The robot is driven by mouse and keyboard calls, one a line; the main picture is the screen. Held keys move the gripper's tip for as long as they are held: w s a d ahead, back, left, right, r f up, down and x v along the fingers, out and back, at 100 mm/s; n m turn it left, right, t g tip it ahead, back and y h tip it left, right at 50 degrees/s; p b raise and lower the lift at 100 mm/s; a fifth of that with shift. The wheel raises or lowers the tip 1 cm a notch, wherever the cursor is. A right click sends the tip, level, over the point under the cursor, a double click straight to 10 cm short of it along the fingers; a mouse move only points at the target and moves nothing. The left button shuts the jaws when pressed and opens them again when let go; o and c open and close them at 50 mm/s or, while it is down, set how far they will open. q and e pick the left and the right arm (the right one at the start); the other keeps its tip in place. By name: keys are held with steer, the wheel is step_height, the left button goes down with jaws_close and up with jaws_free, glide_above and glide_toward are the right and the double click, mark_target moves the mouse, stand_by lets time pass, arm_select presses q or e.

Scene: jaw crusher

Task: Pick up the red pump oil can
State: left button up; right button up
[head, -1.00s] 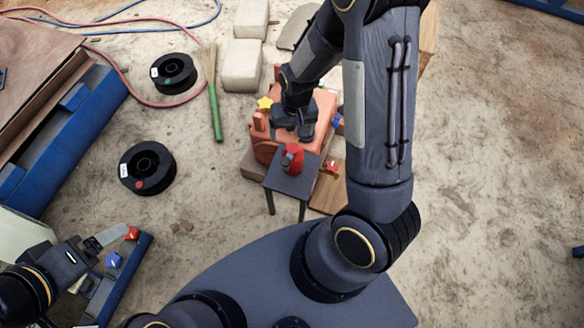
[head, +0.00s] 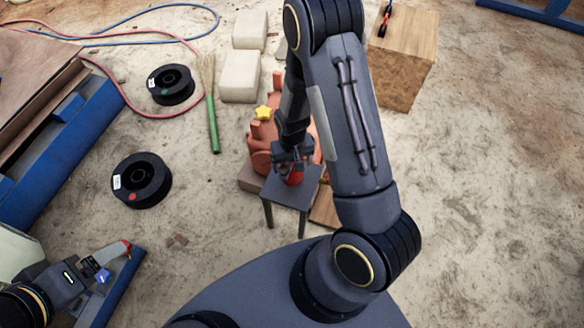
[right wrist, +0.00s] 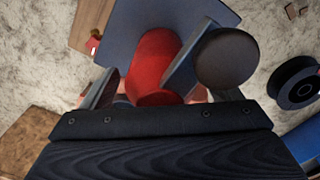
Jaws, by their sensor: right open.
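The red pump oil can (head: 294,179) stands on a small dark table (head: 291,195) in front of the orange machine. My right gripper (head: 291,160) is over the can and hides much of it in the head view. In the right wrist view, the can (right wrist: 155,62) lies between the two open fingers of my right gripper (right wrist: 143,80). The right finger is close beside it; contact cannot be told. My left gripper (head: 107,258) is at the lower left, far from the can; its jaw state is unclear.
The orange machine (head: 262,140) with a yellow star-shaped knob (head: 263,112) stands behind the table. Black spools (head: 141,181), a green-handled broom (head: 214,125), pale blocks (head: 240,76) and a wooden box (head: 403,62) stand around. Floor at right is clear.

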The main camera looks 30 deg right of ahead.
steer(key=shift+r, duration=0.1)
steer(key=c, duration=1.4)
